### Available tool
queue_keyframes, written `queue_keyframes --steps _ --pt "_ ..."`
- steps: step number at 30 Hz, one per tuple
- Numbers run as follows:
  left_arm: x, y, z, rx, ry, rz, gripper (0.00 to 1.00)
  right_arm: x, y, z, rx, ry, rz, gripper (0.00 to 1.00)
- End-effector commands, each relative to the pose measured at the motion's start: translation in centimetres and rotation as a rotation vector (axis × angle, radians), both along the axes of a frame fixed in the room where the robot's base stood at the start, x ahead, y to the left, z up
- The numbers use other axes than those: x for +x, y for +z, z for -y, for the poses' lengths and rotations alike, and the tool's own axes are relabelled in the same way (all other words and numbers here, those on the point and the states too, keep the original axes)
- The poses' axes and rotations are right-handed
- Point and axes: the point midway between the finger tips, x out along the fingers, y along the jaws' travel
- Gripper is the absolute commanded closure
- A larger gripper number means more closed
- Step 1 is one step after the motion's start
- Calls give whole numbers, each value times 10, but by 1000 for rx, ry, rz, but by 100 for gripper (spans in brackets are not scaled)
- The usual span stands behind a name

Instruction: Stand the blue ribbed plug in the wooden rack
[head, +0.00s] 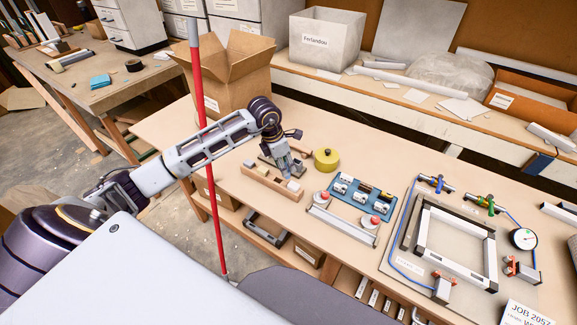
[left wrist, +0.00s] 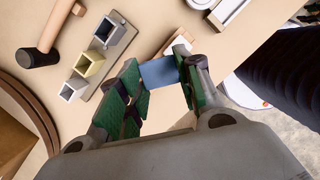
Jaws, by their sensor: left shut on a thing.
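My left gripper (head: 291,168) reaches down over the far side of the long wooden rack (head: 262,186) on the workbench. In the left wrist view my left gripper (left wrist: 163,82), with green finger pads, is shut on the blue plug (left wrist: 158,73). The plug's end shows as a flat blue face between the fingers; its ribs cannot be made out. In the head view the fingers mostly hide it. A pale block (head: 293,186) sits at the rack's right end. Whether the plug touches the rack cannot be told. My right gripper is in neither view.
A mallet (left wrist: 40,54) and a strip of square tubes (left wrist: 96,66) lie nearby. A cardboard box (head: 228,80) stands behind.

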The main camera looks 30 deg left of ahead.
Motion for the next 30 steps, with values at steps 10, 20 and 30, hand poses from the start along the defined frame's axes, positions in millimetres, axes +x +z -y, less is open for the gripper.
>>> queue_keyframes --steps 10,20,30 --pt "-1 -4 -18 -1 297 1 100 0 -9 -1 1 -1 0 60" --pt "-2 -5 -33 0 522 0 100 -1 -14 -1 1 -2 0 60" --pt "-2 -4 -36 0 566 0 100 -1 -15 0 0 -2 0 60"
